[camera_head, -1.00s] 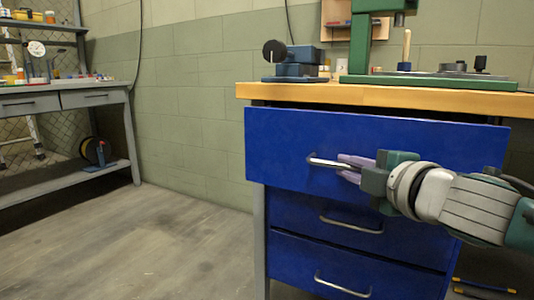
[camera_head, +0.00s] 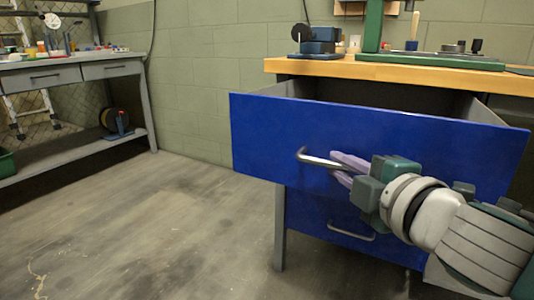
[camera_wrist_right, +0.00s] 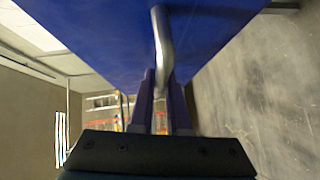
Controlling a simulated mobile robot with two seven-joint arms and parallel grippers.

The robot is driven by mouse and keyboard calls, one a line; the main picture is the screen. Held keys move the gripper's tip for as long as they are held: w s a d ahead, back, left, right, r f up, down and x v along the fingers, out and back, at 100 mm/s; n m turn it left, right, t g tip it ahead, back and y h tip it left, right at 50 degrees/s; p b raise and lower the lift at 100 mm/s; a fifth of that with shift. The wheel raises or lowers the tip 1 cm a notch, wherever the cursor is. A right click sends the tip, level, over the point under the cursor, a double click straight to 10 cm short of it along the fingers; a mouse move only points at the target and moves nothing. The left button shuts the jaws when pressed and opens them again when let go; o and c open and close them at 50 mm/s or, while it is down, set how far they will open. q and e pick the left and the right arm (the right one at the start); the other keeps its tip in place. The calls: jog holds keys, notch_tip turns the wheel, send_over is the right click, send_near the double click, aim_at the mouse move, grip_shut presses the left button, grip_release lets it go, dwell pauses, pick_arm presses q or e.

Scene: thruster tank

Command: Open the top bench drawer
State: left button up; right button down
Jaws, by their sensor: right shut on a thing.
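The top bench drawer (camera_head: 262,135) has a blue front and is pulled well out from under the wooden bench top (camera_head: 400,75). Its grey inside shows behind the front. A metal bar handle (camera_head: 312,158) is on its front. My right gripper (camera_head: 345,166) comes in from the right and is shut on this handle. In the right wrist view the handle (camera_wrist_right: 162,40) runs down between the two purple fingers (camera_wrist_right: 161,105), with the blue front (camera_wrist_right: 90,30) close by. My left gripper is not in view.
A lower blue drawer (camera_head: 300,212) with its own handle (camera_head: 350,232) is shut below. A dark blue vise (camera_head: 318,42) and a green machine stand (camera_head: 373,30) are on the bench top. A grey workbench (camera_head: 100,70) stands at the left. The floor (camera_head: 170,220) between is clear.

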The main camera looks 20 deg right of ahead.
dwell(0.3)
jog(key=c, duration=0.9)
grip_release()
jog(key=shift+s, duration=0.1)
jog(key=s, duration=0.3)
jog(key=s+r+p, duration=0.1)
jog(key=s, duration=0.5)
jog(key=shift+s+a+r+p, duration=0.2)
jog(key=shift+s+a+p, duration=0.2)
